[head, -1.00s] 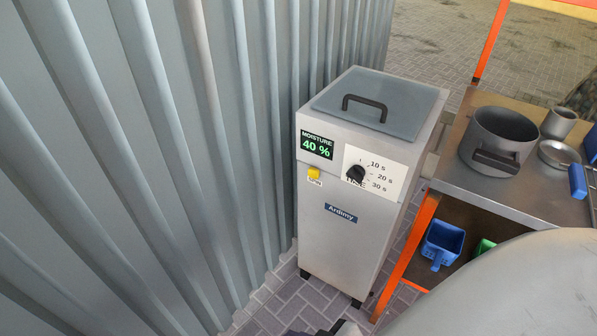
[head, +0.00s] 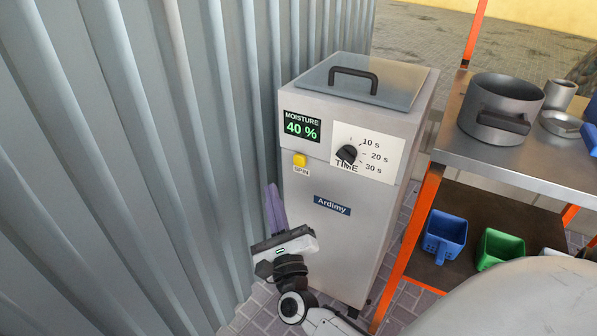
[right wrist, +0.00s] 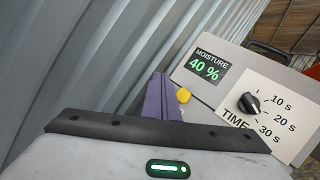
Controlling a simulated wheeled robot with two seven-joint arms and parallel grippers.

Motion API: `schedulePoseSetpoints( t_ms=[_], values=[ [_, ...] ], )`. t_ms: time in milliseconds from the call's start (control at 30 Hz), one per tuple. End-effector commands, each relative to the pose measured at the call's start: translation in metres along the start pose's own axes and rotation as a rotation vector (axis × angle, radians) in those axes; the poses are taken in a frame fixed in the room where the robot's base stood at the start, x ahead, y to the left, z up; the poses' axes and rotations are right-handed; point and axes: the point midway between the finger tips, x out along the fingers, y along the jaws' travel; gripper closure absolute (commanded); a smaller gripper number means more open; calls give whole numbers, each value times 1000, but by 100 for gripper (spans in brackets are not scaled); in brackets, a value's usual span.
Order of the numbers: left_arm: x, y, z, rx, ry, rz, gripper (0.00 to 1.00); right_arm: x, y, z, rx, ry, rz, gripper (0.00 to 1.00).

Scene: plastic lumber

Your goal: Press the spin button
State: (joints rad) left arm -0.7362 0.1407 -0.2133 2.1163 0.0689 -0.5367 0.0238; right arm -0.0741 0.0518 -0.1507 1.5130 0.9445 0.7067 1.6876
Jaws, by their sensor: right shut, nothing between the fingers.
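The yellow spin button (head: 300,160) sits on the upper left front of the grey dryer (head: 340,240), above a small SPIN label. It also shows in the right wrist view (right wrist: 183,95), just right of the fingers. My right gripper (head: 272,190) is shut and empty, its purple fingers pointing up. In the head view the fingertips are below and left of the button, apart from it. In the right wrist view the purple fingers (right wrist: 160,97) stand together beside the button. My left gripper is not in view.
A moisture display (head: 302,128) reads 40 %. A black time knob (head: 347,154) is right of the button. A corrugated metal wall (head: 130,160) stands close on the left. A metal table (head: 500,165) with a pot (head: 500,108) and blue and green scoops is on the right.

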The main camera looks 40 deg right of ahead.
Motion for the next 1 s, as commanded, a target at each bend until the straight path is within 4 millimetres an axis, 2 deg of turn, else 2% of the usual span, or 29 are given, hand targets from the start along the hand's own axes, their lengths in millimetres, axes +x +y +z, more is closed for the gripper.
schedulePoseSetpoints(
  t_ms=[467,1000],
  values=[
    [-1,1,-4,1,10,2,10,5,-5,-3,20,2,-12,100],
    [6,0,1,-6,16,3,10,52,-38,-40,18,1,-12,100]
  ],
)
